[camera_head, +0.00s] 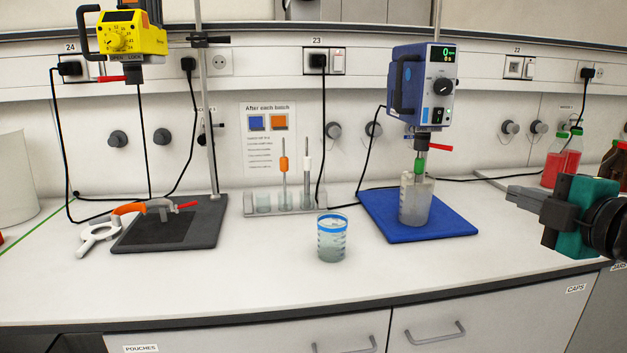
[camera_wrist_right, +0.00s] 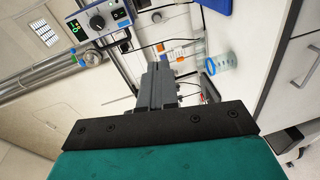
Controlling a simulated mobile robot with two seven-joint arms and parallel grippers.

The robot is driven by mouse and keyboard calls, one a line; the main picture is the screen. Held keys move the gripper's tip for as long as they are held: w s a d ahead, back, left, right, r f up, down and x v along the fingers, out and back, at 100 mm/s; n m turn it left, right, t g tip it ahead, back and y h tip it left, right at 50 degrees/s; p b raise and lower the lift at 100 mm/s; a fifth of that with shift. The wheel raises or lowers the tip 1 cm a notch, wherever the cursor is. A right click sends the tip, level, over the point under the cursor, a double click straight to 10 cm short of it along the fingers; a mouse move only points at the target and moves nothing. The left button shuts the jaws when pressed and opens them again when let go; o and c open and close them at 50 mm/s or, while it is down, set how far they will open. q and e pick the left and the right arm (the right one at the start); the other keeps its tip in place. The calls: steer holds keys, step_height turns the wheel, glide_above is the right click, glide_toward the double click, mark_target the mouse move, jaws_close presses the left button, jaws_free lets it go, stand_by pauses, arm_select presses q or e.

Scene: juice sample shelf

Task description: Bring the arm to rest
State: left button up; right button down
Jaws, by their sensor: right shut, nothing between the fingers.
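My right gripper (camera_head: 524,194) is at the right side of the head view, above the bench's front right part, pointing left. Its fingers are shut with nothing between them. In the right wrist view the closed fingers (camera_wrist_right: 158,85) point toward the bench scene, apart from everything there. The arm behind it runs out of the right edge of the head view. My left gripper is not in either view.
A beaker with a blue rim (camera_head: 332,240) stands mid-bench. The blue stirrer (camera_head: 421,90) hangs over a beaker (camera_head: 415,203) on a blue base (camera_head: 376,214). Red bottles (camera_head: 554,163) stand behind my gripper. A yellow stirrer (camera_head: 132,36) is at left. The front right bench is clear.

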steer(key=a+f+m+g+y+p, duration=0.1)
steer(key=a+f+m, duration=0.3)
steer(key=f, duration=0.6)
steer(key=a+f+m+g+y, duration=0.1)
steer(key=a+f+m, duration=0.1)
steer(key=a+f, duration=0.65)
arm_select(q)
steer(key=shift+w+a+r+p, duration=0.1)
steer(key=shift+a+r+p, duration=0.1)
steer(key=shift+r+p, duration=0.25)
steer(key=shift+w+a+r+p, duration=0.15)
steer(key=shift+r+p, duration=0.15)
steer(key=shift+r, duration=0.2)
arm_select(e)
steer(key=s+a+f+m+g+h, duration=0.1)
steer(key=s+f+m, duration=0.4)
steer(key=s+f, duration=0.3)
steer(key=s+a+f+m+g+h, duration=0.1)
steer(key=s+a+f+m+g, duration=0.1)
steer(key=s+f+m, duration=0.3)
steer(key=s+f, duration=0.4)
steer(key=f, duration=0.6)
steer(key=shift+s+a+g+h, duration=0.25)
steer(key=shift+s+g+h, duration=0.05)
steer(key=shift+h, duration=0.1)
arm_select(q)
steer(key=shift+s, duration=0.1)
arm_select(e)
steer(key=shift+w, duration=0.1)
